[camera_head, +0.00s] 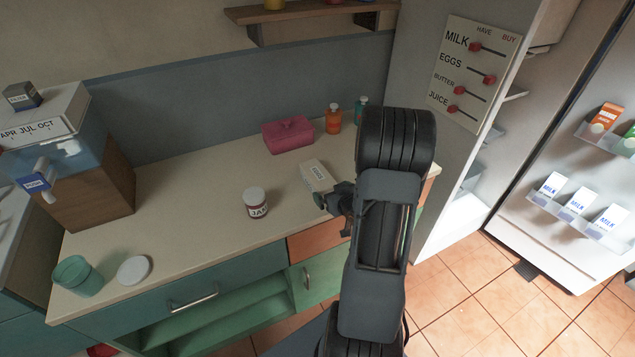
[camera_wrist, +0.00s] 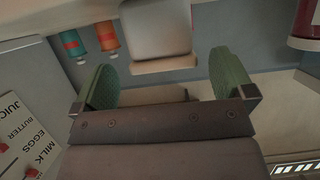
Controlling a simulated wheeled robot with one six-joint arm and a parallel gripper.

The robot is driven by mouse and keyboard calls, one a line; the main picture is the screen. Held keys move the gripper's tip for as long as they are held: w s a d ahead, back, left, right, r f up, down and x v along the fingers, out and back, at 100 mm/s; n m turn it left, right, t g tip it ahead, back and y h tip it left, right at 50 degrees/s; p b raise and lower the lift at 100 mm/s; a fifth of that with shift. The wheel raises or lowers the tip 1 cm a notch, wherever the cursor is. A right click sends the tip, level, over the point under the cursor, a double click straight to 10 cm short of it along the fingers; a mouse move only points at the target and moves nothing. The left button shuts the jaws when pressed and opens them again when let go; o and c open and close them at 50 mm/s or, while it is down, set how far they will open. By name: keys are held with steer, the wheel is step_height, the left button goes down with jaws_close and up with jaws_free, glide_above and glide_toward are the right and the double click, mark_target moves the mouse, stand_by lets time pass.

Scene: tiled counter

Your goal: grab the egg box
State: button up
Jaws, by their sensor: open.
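The egg box (camera_head: 316,175) is a pale cream carton with a small dark label, lying on the counter near its right end. Its lettering is too small to read surely. My gripper (camera_head: 332,200) is at the box's near end in the head view, partly hidden by my own wrist. In the wrist view, my gripper (camera_wrist: 163,68) has its two green fingers wide apart, with nothing held between them. The pale box (camera_wrist: 156,32) lies just beyond the fingertips, roughly in line with the gap. I cannot tell whether any finger touches it.
A jam jar (camera_head: 256,202) stands left of the box. A pink box (camera_head: 287,134) is behind it, with an orange bottle (camera_head: 333,118) and a teal bottle (camera_head: 361,108) at the back. A teal cup (camera_head: 78,275) and white lid (camera_head: 134,269) lie far left.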

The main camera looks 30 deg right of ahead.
mark_target(324, 186)
steer(key=shift+p+x, duration=0.55)
steer(key=shift+x, duration=2.25)
steer(key=shift+w+r, duration=0.1)
steer(key=shift+r, duration=0.05)
steer(key=shift+c, duration=0.5)
steer(key=c, duration=1.1)
